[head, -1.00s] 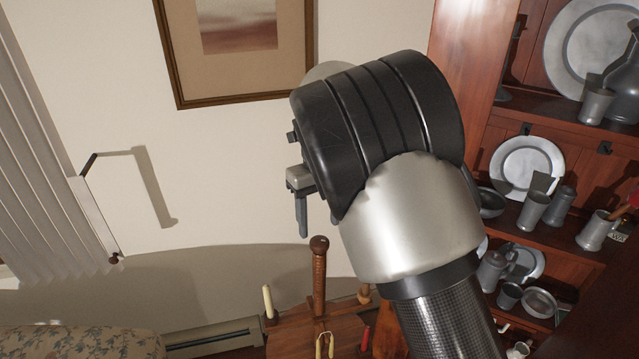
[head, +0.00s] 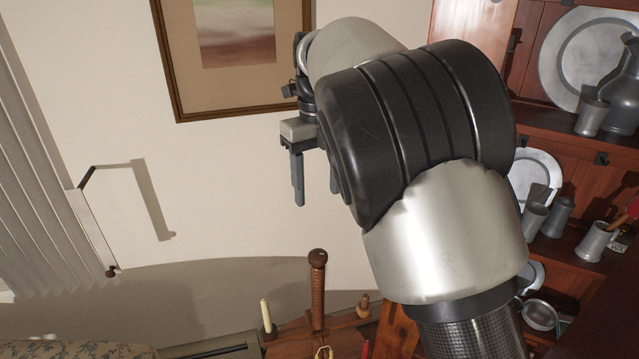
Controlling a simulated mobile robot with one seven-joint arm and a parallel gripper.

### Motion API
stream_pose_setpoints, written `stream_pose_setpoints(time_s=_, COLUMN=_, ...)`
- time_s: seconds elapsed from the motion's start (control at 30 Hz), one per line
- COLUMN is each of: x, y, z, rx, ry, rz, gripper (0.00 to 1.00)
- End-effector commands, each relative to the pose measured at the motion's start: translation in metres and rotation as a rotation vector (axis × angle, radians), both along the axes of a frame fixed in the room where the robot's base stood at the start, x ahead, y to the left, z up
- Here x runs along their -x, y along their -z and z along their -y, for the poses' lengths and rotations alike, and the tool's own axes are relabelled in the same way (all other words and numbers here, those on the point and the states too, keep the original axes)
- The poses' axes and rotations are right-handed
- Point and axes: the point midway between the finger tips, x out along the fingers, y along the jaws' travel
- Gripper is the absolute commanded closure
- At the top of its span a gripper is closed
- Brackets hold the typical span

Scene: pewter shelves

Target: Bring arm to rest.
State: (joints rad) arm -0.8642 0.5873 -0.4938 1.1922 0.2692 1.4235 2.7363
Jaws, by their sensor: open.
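My arm fills the middle of the head view, a black-banded joint between two pale grey links. My gripper (head: 316,178) is at the left of that joint, with its fingers pointing down. One finger shows in full; the other is mostly hidden behind the black joint, with only a small part of it visible. The fingers stand apart, and I see nothing between them. The gripper hangs in front of the bare wall, above the wooden candle stand (head: 317,290).
Wooden shelves with pewter plates (head: 580,62), cups (head: 593,117) and a jug (head: 622,75) stand close on the right of my arm. A framed picture (head: 180,70) hangs behind the gripper. A pale candle (head: 266,315) stands low.

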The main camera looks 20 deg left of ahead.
Motion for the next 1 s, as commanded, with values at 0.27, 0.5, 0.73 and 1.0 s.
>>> stream_pose_setpoints(time_s=0.27, x=0.006, y=-0.035, z=0.074, rx=-0.081, ry=-0.272, rz=0.042, gripper=0.45)
stream_pose_setpoints(time_s=0.5, x=0.064, y=-0.071, z=0.185, rx=-0.096, ry=-0.906, rz=0.222, gripper=0.45)
stream_pose_setpoints(time_s=0.73, x=0.145, y=-0.070, z=0.257, rx=0.129, ry=-1.559, rz=0.371, gripper=0.45)
stream_pose_setpoints(time_s=1.0, x=0.215, y=-0.036, z=0.300, rx=0.485, ry=-2.134, rz=0.303, gripper=0.45)
